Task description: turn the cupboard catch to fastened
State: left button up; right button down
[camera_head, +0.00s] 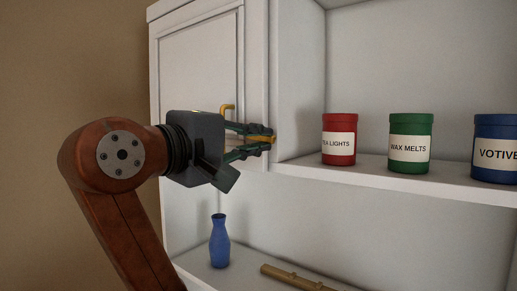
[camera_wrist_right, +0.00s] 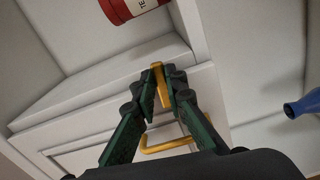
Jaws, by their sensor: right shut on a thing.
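The white cupboard door (camera_head: 200,70) is closed flat in its frame, at the left of the cabinet in the head view. A small yellow catch (camera_head: 272,140) sits by the right edge of the door and points roughly sideways there. My right gripper (camera_head: 268,141) is shut on it, one dark green finger on each side. In the right wrist view the catch (camera_wrist_right: 158,84) shows between the fingertips (camera_wrist_right: 162,88). Its base is partly hidden by the fingers. My left gripper is not in view.
A yellow door handle (camera_head: 228,109) is close behind my gripper. Red (camera_head: 339,139), green (camera_head: 410,143) and blue (camera_head: 497,148) labelled jars stand on the shelf (camera_head: 380,180) to the right. A blue vase (camera_head: 219,241) and a brown stick (camera_head: 295,278) are below.

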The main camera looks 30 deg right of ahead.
jog(key=shift+n+b, duration=0.3)
jog(key=shift+n, duration=0.3)
jog(key=c, duration=2)
grip_release()
jog(key=shift+a, duration=0.2)
jog(key=shift+o, duration=0.2)
jog(key=shift+d, duration=0.1)
jog(key=v, duration=1.2)
